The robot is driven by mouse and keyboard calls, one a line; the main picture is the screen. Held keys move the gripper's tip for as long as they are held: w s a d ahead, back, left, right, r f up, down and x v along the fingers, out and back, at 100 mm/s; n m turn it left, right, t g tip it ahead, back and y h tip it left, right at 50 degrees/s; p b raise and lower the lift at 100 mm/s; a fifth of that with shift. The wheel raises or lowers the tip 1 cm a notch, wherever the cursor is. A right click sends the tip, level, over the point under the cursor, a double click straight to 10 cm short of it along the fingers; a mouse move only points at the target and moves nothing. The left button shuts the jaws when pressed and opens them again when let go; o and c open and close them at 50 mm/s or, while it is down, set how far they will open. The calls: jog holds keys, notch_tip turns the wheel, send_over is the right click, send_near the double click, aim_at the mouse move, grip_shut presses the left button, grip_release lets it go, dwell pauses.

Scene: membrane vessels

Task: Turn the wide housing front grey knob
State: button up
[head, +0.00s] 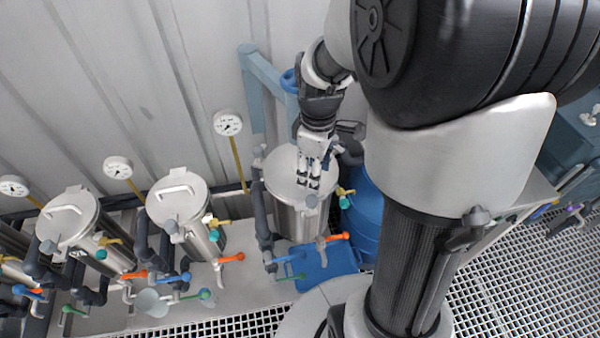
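The wide housing (288,212) is the steel cylinder at the centre, with a round lid (279,165). A small grey knob (311,201) sits at the front of its rim. My gripper (308,184) comes down from above over the right part of the lid. Its fingertips point down, just behind and above the grey knob, with a small gap between them and nothing seen in it. I cannot tell whether the tips touch the lid. My gripper and wrist hide the lid's right and back parts.
Narrower steel housings (178,200) stand to the left. A pressure gauge (228,123) rises behind. Orange (337,237) and blue (289,257) valve handles lie below the wide housing, and a teal valve (344,203) to its right. A blue barrel (364,220) stands close on the right.

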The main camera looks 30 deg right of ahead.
aim_at(313, 199)
notch_tip(313, 199, down, 11)
jog(key=b, duration=0.3)
jog(key=shift+r, duration=0.1)
jog(key=shift+c, duration=0.5)
jog(key=c, duration=1)
